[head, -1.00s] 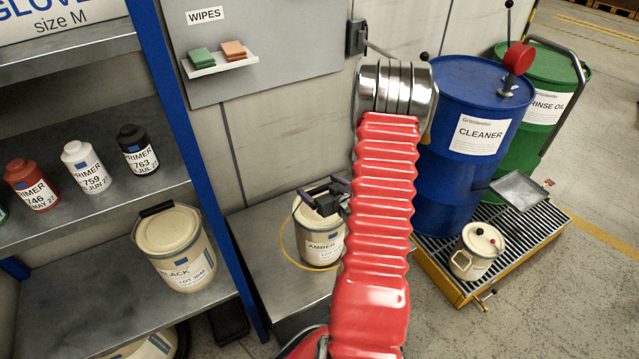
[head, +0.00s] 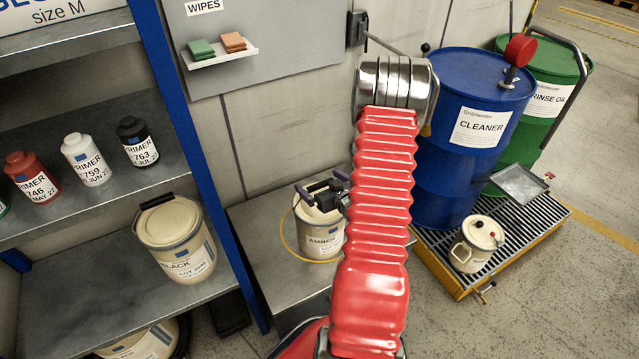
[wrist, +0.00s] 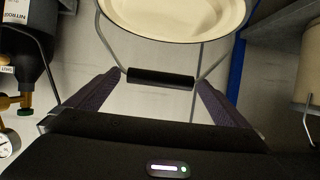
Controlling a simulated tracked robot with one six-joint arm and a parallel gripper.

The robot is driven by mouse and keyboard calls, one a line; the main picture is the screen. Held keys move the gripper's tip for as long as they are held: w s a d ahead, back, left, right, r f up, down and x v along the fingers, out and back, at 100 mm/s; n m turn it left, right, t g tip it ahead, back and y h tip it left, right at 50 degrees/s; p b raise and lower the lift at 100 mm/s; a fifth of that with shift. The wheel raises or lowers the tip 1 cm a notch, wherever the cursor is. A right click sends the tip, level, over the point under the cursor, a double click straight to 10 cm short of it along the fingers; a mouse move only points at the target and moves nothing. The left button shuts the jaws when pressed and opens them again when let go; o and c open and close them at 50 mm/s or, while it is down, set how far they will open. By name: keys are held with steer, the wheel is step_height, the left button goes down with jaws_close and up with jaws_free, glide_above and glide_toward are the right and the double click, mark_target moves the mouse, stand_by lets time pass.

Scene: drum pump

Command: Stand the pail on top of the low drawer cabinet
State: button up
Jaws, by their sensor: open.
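The cream pail labelled AMBER (head: 322,243) stands upright on top of the low grey cabinet (head: 262,258). My red arm hides part of its right side. My gripper (head: 318,190) is over the pail's top, with its jaws apart. In the wrist view the pail's cream top (wrist: 175,12) is at the upper edge. Its wire bail with a black grip (wrist: 160,78) lies between the two open fingers of my gripper (wrist: 158,88). I cannot tell whether the fingers touch the bail.
A yellow ring or cord (head: 290,240) curves beside the pail. A blue-posted shelf at left holds a BLACK pail (head: 178,238) and several bottles. At right, a blue drum (head: 465,140), a green drum (head: 545,80) and a small cream can (head: 474,243) stand on a yellow-edged grate (head: 525,238).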

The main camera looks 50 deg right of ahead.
steer(key=v, duration=1.2)
steer(key=shift+w+d+r, duration=0.1)
steer(key=shift+r, duration=0.05)
stand_by(0.5)
steer(key=w+a+r+n+g, duration=0.1)
steer(key=w+a+r+g, duration=0.1)
steer(key=w+a+r, duration=0.35)
steer(key=w+a+r+n+g, duration=0.1)
steer(key=w+a+r+g, duration=0.15)
steer(key=a+r, duration=0.65)
steer(key=s+a+r+g+y, duration=0.1)
steer(key=s+a+r, duration=0.2)
steer(key=s+a, duration=0.2)
steer(key=s+a+r+n+y, duration=0.1)
steer(key=s+a+r, duration=0.3)
steer(key=a, duration=0.5)
steer(key=s+a+r+g+y, duration=0.1)
steer(key=s+a+r, duration=0.3)
steer(key=a, duration=0.4)
steer(key=shift+s+r+n+g+y, duration=0.3)
steer(key=shift+s+y, duration=0.3)
steer(key=shift+s, duration=0.3)
steer(key=shift+d, duration=0.1)
steer(key=shift+c, duration=0.6)
